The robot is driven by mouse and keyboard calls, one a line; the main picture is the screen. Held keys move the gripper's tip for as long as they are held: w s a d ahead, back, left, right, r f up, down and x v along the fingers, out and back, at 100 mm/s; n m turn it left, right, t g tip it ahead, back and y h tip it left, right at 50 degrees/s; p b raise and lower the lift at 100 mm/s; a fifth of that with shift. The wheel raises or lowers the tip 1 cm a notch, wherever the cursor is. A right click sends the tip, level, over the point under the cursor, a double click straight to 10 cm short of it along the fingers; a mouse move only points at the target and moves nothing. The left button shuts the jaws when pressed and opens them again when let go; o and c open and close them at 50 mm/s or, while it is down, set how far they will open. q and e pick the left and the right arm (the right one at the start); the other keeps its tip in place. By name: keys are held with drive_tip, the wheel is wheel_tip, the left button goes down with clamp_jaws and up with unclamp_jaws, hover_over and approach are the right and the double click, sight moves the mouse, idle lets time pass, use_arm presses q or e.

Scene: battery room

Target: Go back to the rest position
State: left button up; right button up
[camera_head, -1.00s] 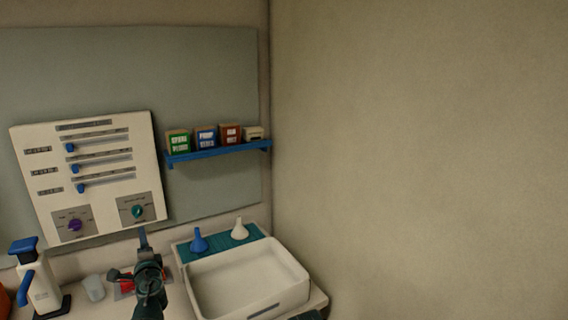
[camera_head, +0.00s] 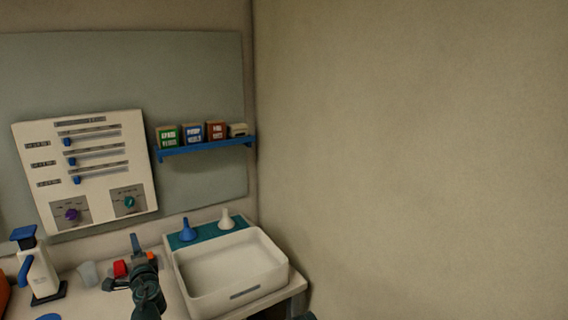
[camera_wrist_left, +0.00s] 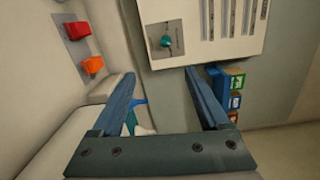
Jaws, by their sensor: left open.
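My left gripper (camera_head: 137,242) is above the counter in the head view, left of the white basin. In the left wrist view its two blue fingers (camera_wrist_left: 160,72) stand wide apart with nothing held between them. The blue funnel shows in part beyond the fingers in the wrist view (camera_wrist_left: 132,118), not gripped. My right gripper cannot be made out.
The white basin (camera_head: 237,299) fills the counter's right end. A control panel (camera_head: 100,150) and a blue shelf (camera_head: 205,149) with several boxes are on the wall.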

use_arm(q)
drive_tip(key=s+d+f+n+g+h, duration=0.2)
drive_tip(key=s+d+f+n+g, duration=0.4)
drive_tip(key=f, duration=0.3)
drive_tip(key=s+d+f+n+g+h, duration=0.3)
drive_tip(key=s+d+f+n+g, duration=0.15)
drive_tip(key=s+d+f, duration=0.35)
drive_tip(key=s+d+f+g+h, duration=0.1)
drive_tip(key=s+d, duration=0.3)
drive_tip(key=d, duration=0.3)
drive_tip(key=s+d+f+m+g+h, duration=0.1)
drive_tip(key=s+d, duration=0.3)
drive_tip(key=d, duration=0.4)
drive_tip(key=s+d+f+m+g+h, duration=0.1)
drive_tip(key=s+d+f+g, duration=0.1)
drive_tip(key=d, duration=0.5)
drive_tip(key=shift+s+d+h, duration=0.3)
drive_tip(key=shift+s+d, duration=0.1)
drive_tip(key=shift+s, duration=0.5)
drive_tip(key=shift+f, duration=0.1)
